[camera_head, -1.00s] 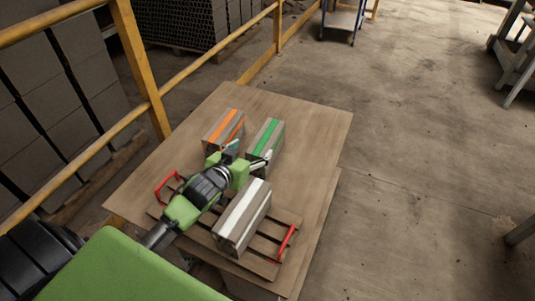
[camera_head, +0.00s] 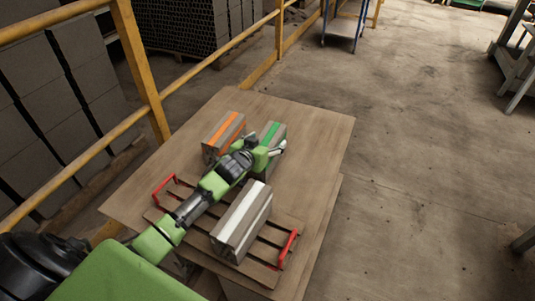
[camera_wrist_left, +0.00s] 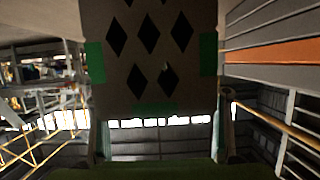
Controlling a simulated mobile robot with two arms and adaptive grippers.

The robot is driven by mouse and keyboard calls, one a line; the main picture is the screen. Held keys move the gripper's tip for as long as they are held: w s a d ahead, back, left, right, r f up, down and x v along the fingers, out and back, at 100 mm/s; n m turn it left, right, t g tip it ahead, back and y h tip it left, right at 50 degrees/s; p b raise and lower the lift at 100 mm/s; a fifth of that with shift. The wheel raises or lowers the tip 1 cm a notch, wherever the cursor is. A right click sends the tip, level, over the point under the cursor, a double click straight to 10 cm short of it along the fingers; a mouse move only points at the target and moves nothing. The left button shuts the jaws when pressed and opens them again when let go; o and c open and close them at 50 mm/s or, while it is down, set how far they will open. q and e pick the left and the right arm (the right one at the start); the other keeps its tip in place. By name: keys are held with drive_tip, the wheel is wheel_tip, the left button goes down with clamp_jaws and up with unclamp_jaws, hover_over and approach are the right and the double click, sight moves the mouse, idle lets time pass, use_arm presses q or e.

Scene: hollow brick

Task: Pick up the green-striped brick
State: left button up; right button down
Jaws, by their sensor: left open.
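The green-striped brick (camera_head: 274,130) stands on the wooden table, right of the orange-striped brick (camera_head: 222,130). My left gripper (camera_head: 266,149) is open at the brick's near end and hides part of it. In the left wrist view the brick's end face (camera_wrist_left: 150,55), with diamond-shaped holes and green patches, fills the upper middle. The gripper's two fingers (camera_wrist_left: 163,130) show below it, one toward each side, with a gap between them. I cannot tell whether they touch the brick. My right gripper is not in view.
A white-striped brick (camera_head: 242,222) lies on a slatted wooden tray (camera_head: 203,241) with red handles, right of my left arm. The orange-striped brick's side (camera_wrist_left: 275,50) is close on the right in the wrist view. Bare table (camera_head: 318,135) lies to the right. A yellow railing (camera_head: 140,65) stands left.

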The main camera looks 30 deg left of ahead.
use_arm(q)
drive_tip(key=shift+w+f, duration=0.15)
drive_tip(key=shift+w, duration=0.25)
drive_tip(key=c, duration=1.8)
drive_tip(key=shift+w+r, duration=0.1)
drive_tip(key=shift+r, duration=0.1)
clamp_jaws()
